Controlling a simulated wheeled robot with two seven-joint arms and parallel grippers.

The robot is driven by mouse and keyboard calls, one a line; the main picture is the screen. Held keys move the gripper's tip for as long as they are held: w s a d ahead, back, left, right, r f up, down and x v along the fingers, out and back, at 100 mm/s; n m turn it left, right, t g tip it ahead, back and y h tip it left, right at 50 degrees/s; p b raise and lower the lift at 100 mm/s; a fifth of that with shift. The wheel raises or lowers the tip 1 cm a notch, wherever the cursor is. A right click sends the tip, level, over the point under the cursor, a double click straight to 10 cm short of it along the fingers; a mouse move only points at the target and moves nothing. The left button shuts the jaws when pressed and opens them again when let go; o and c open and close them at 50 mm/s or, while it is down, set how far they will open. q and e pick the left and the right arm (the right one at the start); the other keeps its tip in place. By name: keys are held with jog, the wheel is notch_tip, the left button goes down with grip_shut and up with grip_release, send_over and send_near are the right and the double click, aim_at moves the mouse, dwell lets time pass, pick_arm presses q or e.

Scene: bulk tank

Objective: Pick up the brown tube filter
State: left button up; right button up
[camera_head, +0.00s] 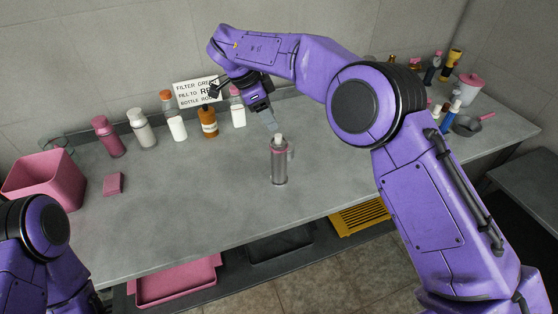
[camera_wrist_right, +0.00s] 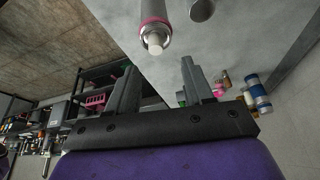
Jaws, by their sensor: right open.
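I cannot make out a thing that is surely the brown tube filter. An amber-brown bottle (camera_head: 208,124) with a dark cap stands upright in the back row, left of my right gripper. My right gripper (camera_head: 267,117) is open and points down over the counter, behind and above a grey bottle (camera_head: 279,165) with a pink ring and white cap. In the right wrist view the open fingers (camera_wrist_right: 158,66) have nothing between them, and the grey bottle (camera_wrist_right: 154,22) is beyond them. My left gripper is out of view; only part of that arm shows at lower left.
A sign (camera_head: 197,91) and several bottles line the wall. A pink bin (camera_head: 45,178) and pink block (camera_head: 113,184) are at left. A pink-lidded pot (camera_head: 469,88) and small bottles crowd the right end. The counter's front middle (camera_head: 200,215) is clear.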

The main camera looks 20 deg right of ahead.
aim_at(279, 135)
jog(key=x, duration=0.5)
jog(key=shift+s+a+f+p, duration=0.15)
jog(key=shift+s+p, duration=0.05)
jog(key=shift+p, duration=0.2)
jog(key=shift+f, duration=0.2)
grip_shut()
jog(key=shift+r, duration=0.1)
